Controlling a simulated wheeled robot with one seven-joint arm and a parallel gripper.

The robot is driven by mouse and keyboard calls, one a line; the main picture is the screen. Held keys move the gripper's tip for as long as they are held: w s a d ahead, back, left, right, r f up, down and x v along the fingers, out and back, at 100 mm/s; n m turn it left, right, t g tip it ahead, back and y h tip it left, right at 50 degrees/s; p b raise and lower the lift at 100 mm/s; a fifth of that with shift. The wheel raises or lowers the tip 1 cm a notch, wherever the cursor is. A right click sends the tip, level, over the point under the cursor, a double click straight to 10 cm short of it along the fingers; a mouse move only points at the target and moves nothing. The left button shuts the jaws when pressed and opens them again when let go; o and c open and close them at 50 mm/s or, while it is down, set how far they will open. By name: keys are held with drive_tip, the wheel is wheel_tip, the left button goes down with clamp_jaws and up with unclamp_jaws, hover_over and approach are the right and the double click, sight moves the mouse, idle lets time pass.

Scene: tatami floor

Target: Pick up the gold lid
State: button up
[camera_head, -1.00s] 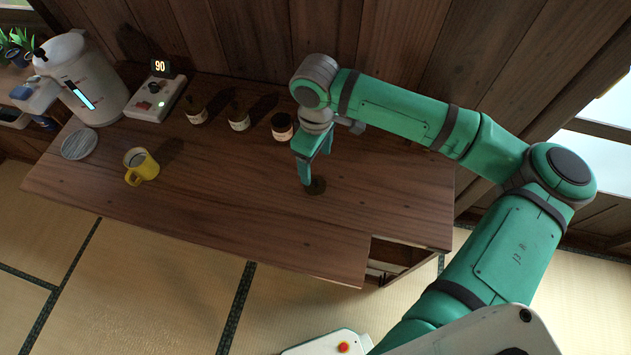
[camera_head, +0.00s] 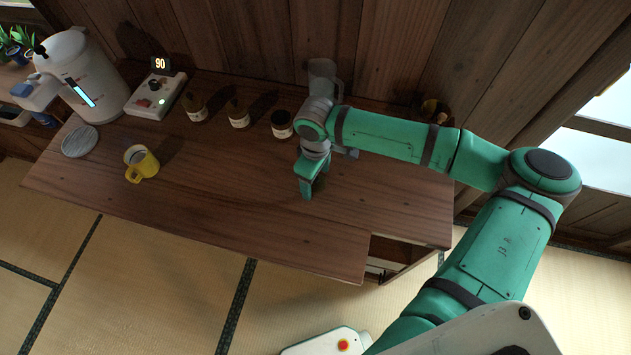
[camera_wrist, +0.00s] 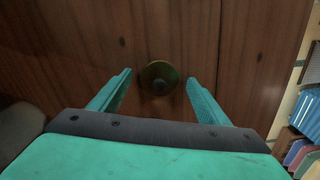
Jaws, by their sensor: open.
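The gold lid (camera_wrist: 159,77) is a small round disc with a dark knob in its middle. It lies on the wooden table (camera_head: 200,205), seen in the wrist view between and just beyond my fingertips. My gripper (camera_wrist: 158,84) is open, with one teal finger on each side of the lid and nothing between them touching it. In the head view my gripper (camera_head: 308,190) points down over the middle of the table and hides the lid.
A yellow mug (camera_head: 142,165) stands left. An open drawer (camera_head: 390,257) is at front right. The table's front middle is clear.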

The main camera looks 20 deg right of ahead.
drive_tip(key=shift+c, duration=0.3)
drive_tip(key=shift+w, duration=0.1)
drive_tip(key=c, duration=1.1)
